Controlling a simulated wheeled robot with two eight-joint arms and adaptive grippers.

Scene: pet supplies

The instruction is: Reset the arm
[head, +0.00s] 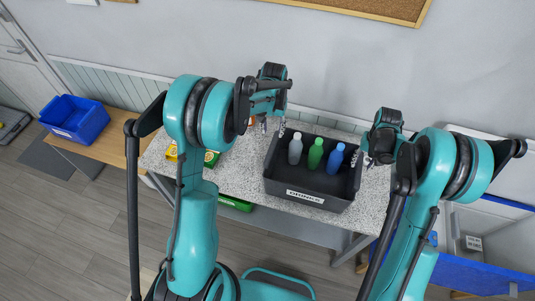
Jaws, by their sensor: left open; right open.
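My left gripper (273,126) is open at the left rim of a dark grey bin, with nothing seen between its fingers. My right gripper (368,160) is open at the bin's right side, partly hidden by my own arm. The dark grey bin (306,194) stands on the speckled table and has a white label on its front. Inside it stand a white bottle (295,149), a green bottle (315,154) and a blue bottle (336,157), upright in a row.
The speckled table (245,164) also holds yellow and green boxes (211,158), partly behind my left arm. A blue bin (75,120) sits on a wooden surface at left. A green item (235,203) lies below the table. A wall closes off the back.

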